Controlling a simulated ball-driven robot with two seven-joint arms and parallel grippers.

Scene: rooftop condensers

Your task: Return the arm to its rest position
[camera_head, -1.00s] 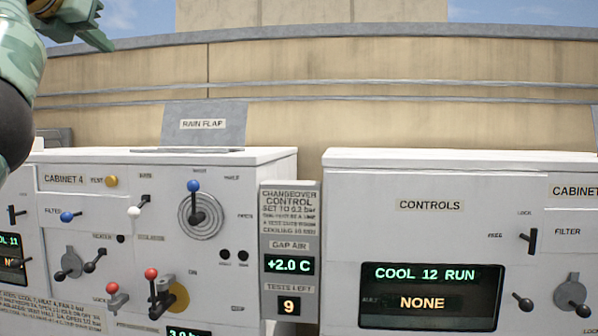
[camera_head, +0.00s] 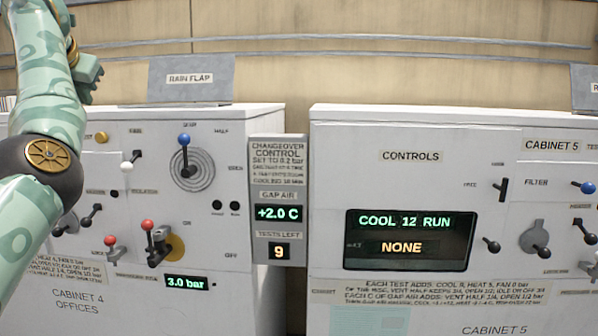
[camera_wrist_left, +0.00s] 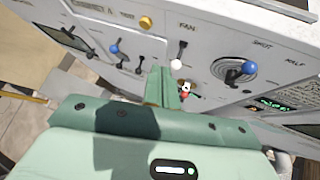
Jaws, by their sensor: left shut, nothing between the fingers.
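My left arm comes in from the left in the head view and rises in front of cabinet 4 (camera_head: 240,120). My left gripper (camera_head: 90,78) is up near the top left, left of the rain flap sign and apart from the panel. In the left wrist view its green fingers (camera_wrist_left: 162,88) are together with nothing between them, and the cabinet panel lies beyond. My right gripper is not in view.
Cabinet 4 carries a blue-knobbed dial (camera_head: 184,140), red-knobbed levers (camera_head: 147,226) and a 3.0 bar display (camera_head: 186,282). The changeover control panel (camera_head: 279,160) stands in the gap. The controls cabinet's screen (camera_head: 410,240) reads COOL 12 RUN, NONE. Clear wall (camera_head: 400,70) rises behind.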

